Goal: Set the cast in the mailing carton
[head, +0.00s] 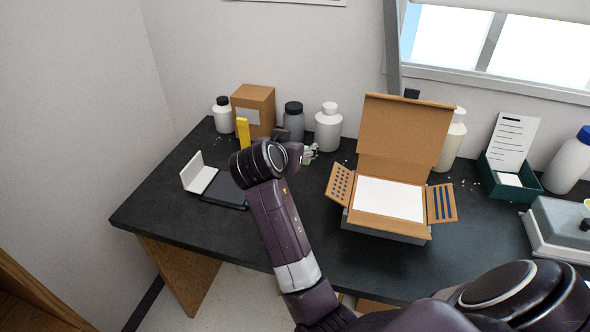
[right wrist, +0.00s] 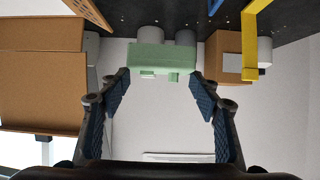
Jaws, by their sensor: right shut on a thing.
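The cast looks like a pale green block with a stepped edge in the right wrist view (right wrist: 160,57). My right gripper (right wrist: 160,78) is shut on it, with a dark blue pad on each side. In the head view my right gripper (head: 311,152) is above the back middle of the desk, left of the carton, and only a bit of the cast shows there. The mailing carton (head: 403,133) is brown cardboard with its lid standing up, side flaps folded out and a white inside. It also shows at the left of the right wrist view (right wrist: 40,92). My left gripper is not in view.
A small brown box (head: 255,107), a yellow upright piece (head: 243,133) and several bottles line the wall. A white folded stand (head: 200,178) and a dark flat pad (head: 225,190) lie at left. A green box (head: 510,185) and a grey-lidded unit (head: 560,225) are at right.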

